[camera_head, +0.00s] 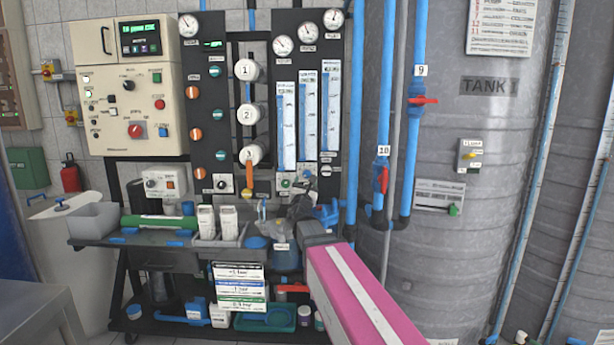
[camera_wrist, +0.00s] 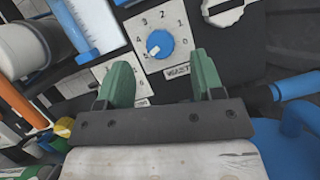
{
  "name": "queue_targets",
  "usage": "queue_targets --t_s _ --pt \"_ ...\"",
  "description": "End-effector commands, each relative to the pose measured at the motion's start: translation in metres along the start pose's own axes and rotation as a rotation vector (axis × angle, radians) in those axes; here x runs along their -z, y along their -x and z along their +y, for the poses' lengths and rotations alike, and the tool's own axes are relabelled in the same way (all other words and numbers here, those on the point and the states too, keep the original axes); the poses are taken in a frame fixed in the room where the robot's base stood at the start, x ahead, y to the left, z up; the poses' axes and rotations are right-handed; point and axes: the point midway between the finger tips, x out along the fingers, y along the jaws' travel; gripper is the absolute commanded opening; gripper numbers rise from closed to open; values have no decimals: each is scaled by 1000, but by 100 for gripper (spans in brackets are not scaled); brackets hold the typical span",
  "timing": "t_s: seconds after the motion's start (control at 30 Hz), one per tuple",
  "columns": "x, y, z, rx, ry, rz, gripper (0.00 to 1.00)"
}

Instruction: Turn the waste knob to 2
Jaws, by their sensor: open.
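The waste knob (camera_wrist: 160,44) is a small blue dial on a white plate, seen in the wrist view. Numbers run around it, with 2 at its top and 0 at its right. A light mark on the knob lies toward its lower left; the exact number it points at is unclear. A label reading "WASTE" sits below it at the right. My gripper (camera_wrist: 162,76) is open and empty, its two green fingers pointing toward the panel on either side below the knob, apart from it. In the head view my gripper is small and cluttered in front of the rack's lower right.
Another white dial plate (camera_wrist: 108,72) is partly hidden behind the left finger. Flow gauges (camera_head: 308,118) stand above. A blue pipe (camera_wrist: 296,86) is close at the right. A grey worktop (camera_head: 150,235) with bottles lies below. A tank (camera_head: 470,200) stands right.

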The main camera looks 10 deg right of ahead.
Motion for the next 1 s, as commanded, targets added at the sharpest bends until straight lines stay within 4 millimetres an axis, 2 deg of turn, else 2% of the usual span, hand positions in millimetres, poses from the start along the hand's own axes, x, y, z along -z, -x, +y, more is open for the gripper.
queue_targets --t_s 0.03,0.1,0.3,0.67,0.8,0.83,1.0 --pt "2 -14 1 1 0 -1 61" --pt "2 -27 1 0 0 0 61" --pt "1 -54 1 0 0 -1 61" --pt "0 -58 0 0 0 1 61" --pt "0 -58 0 0 0 1 16" --pt "0 -58 0 0 0 1 12" --pt "0 -58 0 1 -3 0 12"
